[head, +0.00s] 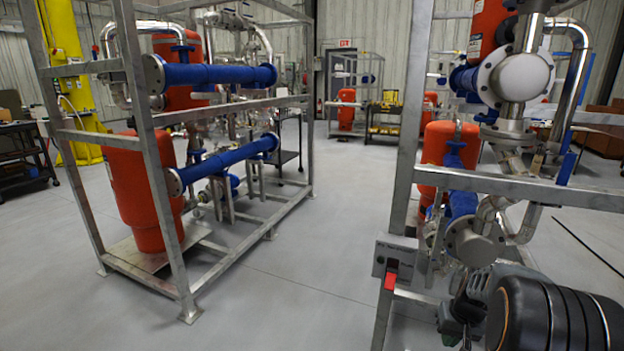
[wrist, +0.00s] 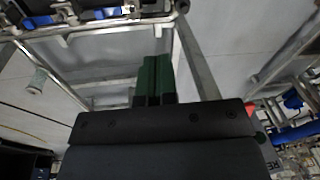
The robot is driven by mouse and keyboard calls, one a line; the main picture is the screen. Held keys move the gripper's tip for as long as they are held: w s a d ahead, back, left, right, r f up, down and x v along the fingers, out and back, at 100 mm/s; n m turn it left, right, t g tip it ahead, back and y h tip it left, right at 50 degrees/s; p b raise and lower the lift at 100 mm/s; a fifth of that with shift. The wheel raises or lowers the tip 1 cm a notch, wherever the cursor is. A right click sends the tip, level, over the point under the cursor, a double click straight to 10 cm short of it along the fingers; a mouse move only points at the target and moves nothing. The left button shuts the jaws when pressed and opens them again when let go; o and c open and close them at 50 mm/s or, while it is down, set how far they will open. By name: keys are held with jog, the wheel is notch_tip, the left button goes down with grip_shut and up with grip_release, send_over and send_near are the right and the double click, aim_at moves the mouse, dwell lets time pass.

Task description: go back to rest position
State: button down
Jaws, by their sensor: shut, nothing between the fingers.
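My gripper (wrist: 154,80) shows in the wrist view as two green fingers side by side, closed together with nothing between them. Its dark body fills the lower middle of that view. The fingers point toward grey metal frame bars, and I cannot tell the exact gap to them. In the head view, a dark rounded part of my arm stands at the lower right, in front of the right skid frame (head: 403,130). The fingers are not clearly seen there.
The right skid carries a grey switch box (head: 397,252) with a red handle (head: 390,281), close to my arm. A left skid (head: 160,180) holds red tanks and blue pipes. Grey floor (head: 290,270) between the skids is clear. A yellow column (head: 62,45) stands far left.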

jog(key=s+a+r+n+p, duration=0.1)
jog(key=s+a+r+p, duration=0.3)
jog(key=r, duration=0.6)
jog(key=s+a+r+n+t+p, duration=0.1)
jog(key=s+a+r+p, duration=0.3)
jog(key=a+r+p, duration=0.4)
jog(key=s+a+r+n+t+h+p, duration=0.1)
jog(key=s+a+r+p, duration=0.4)
jog(key=r, duration=0.9)
jog(key=a+p, duration=0.1)
jog(key=a, duration=0.1)
jog(key=shift+a+r+p, duration=0.15)
jog(key=shift+a+p, duration=0.15)
jog(key=shift+p, duration=0.05)
jog(key=shift+s, duration=0.1)
